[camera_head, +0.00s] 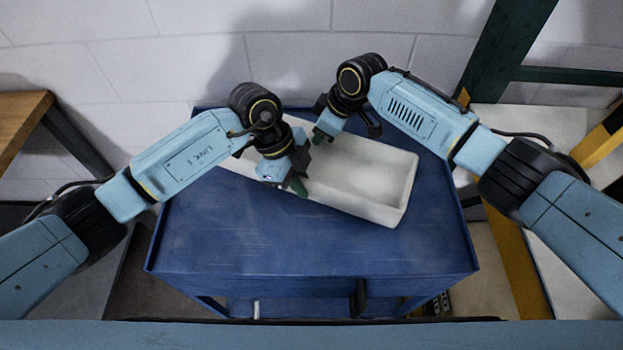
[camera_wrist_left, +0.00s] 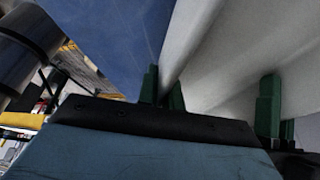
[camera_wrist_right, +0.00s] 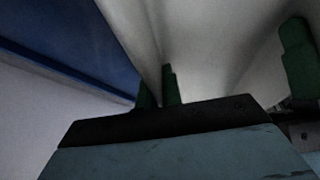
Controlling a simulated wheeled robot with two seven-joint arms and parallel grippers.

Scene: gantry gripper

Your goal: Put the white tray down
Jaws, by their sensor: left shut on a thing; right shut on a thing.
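The white tray (camera_head: 365,178) is a long, open, empty box lying at a slant over the blue cart top (camera_head: 260,235). My left gripper (camera_head: 299,185) is shut on its near long wall. My right gripper (camera_head: 320,136) is shut on its far long wall. The left wrist view shows green fingers (camera_wrist_left: 163,92) on either side of the tray wall (camera_wrist_left: 215,50). The right wrist view shows the same grip by the right fingers (camera_wrist_right: 158,88). The tray's left part is mostly hidden by my left arm. I cannot tell whether its underside touches the cart.
The blue cart top is clear in front of the tray. A pale brick wall (camera_head: 170,45) stands close behind. A wooden table (camera_head: 20,118) is at the left. A dark green frame (camera_head: 507,50) and a yellow-black post (camera_head: 600,140) are at the right.

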